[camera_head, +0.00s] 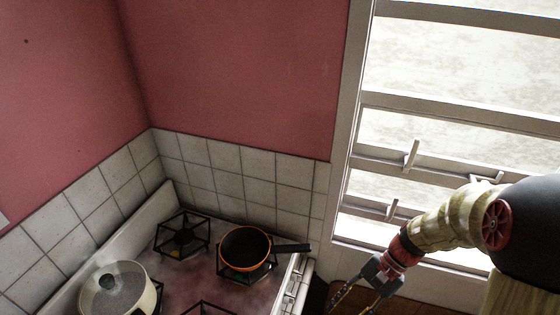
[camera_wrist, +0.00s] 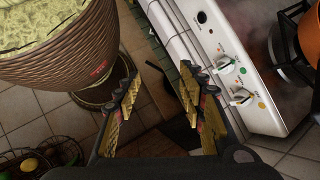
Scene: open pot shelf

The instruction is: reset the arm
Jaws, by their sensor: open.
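My gripper (camera_head: 358,298) shows at the lower right of the head view, at the end of my arm, to the right of the stove. In the wrist view my gripper (camera_wrist: 160,100) points down past the stove's front, its two fingers spread apart with nothing between them. The fingers are apart from the stove and its knobs. My arm reaches in from the right edge of the head view, in front of the window.
The stove (camera_head: 205,290) bears an orange pan (camera_head: 245,248) with a black handle and a lidded pot (camera_head: 118,290). The stove's knob panel (camera_wrist: 225,60) is right of the fingers. A large ribbed brown planter (camera_wrist: 70,60) stands close at left.

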